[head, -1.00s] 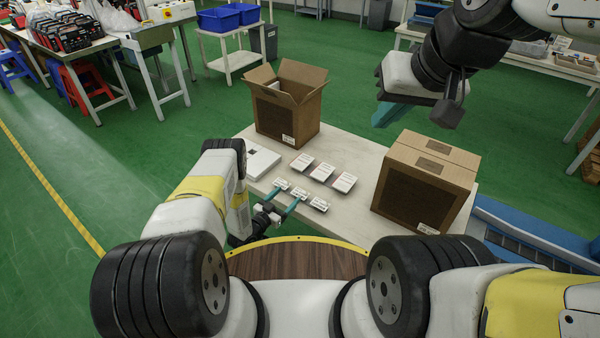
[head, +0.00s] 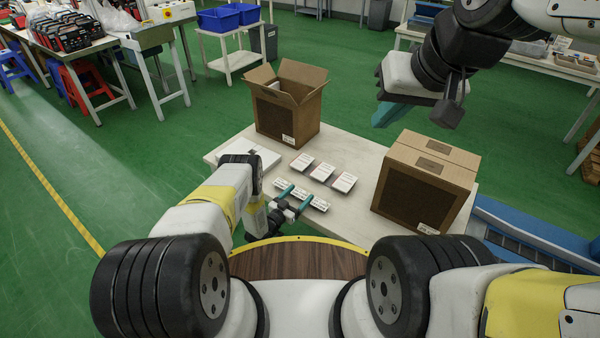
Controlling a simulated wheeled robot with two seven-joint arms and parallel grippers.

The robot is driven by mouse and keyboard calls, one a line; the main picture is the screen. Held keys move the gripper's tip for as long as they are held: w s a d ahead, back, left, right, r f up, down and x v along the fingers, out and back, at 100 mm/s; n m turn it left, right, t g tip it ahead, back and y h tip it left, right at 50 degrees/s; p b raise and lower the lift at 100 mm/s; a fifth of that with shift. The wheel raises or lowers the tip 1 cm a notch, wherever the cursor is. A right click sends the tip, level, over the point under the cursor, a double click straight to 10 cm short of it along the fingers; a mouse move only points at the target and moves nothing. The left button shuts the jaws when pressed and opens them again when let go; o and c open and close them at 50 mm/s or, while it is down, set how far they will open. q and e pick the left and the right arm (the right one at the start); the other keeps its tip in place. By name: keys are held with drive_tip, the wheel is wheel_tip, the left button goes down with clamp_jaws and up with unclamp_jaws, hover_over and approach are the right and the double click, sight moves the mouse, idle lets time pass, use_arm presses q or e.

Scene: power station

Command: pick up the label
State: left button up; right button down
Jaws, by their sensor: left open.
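Small white labels lie on the white table (head: 357,221). The back row holds a left label (head: 302,163), a middle label (head: 322,172) and a right label (head: 344,182). In the nearer row, the middle label (head: 299,194) shows between the teal fingers of my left gripper (head: 297,194), and the right label (head: 319,204) lies just right of them. The nearer row's left label (head: 281,184) is partly behind a finger. My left gripper is open; contact with a label cannot be told. My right gripper (head: 390,112) hangs beyond the table, its finger gap unclear.
An open cardboard box (head: 285,115) stands at the table's back left. A closed cardboard box (head: 420,185) stands at its right. A flat white object (head: 262,157) lies left of the labels, partly behind my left arm. Green floor surrounds the table.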

use_arm(q)
drive_tip(key=c, duration=1.1)
drive_tip(key=shift+o, duration=0.2)
drive_tip(key=shift+r, duration=0.1)
